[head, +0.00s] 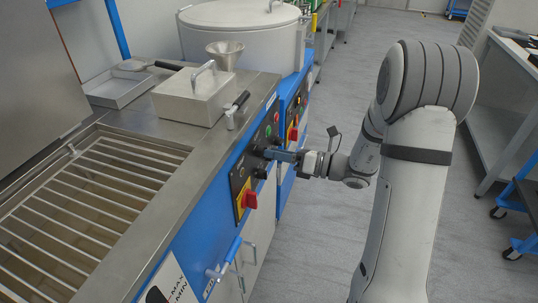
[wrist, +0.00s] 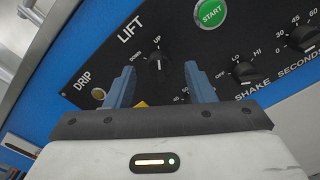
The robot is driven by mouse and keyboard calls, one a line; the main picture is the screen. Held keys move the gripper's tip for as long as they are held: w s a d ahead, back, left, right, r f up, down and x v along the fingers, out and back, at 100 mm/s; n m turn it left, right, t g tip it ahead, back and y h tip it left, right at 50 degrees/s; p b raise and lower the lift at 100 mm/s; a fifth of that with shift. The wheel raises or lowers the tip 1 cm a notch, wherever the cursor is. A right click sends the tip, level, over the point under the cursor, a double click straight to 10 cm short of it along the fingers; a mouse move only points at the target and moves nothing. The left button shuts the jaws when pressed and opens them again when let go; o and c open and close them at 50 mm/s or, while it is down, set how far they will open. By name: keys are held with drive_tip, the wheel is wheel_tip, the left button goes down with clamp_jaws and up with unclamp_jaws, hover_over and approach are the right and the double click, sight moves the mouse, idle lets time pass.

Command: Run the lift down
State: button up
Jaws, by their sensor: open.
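The LIFT knob (wrist: 157,63) is a small black knob on the black control panel (wrist: 225,45), with UP printed above it and DOWN to its left. Its pointer seems to lie toward UP, but it is too small to be sure. My gripper (wrist: 160,72) is open, its two blue fingers apart with the knob showing between and beyond their tips. No contact with the knob is visible. In the head view my gripper (head: 272,154) is at the machine's front panel and hides the knob there.
A green START button (wrist: 209,13), a LO/HI knob (wrist: 242,72) and a SHAKE SECONDS dial (wrist: 302,38) are to the right. The DRIP fitting (wrist: 98,94) is to the left. A red switch (head: 249,200) is below my gripper. The aisle floor (head: 320,240) is clear.

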drive_tip(key=shift+x, duration=1.15)
drive_tip(key=c, duration=0.9)
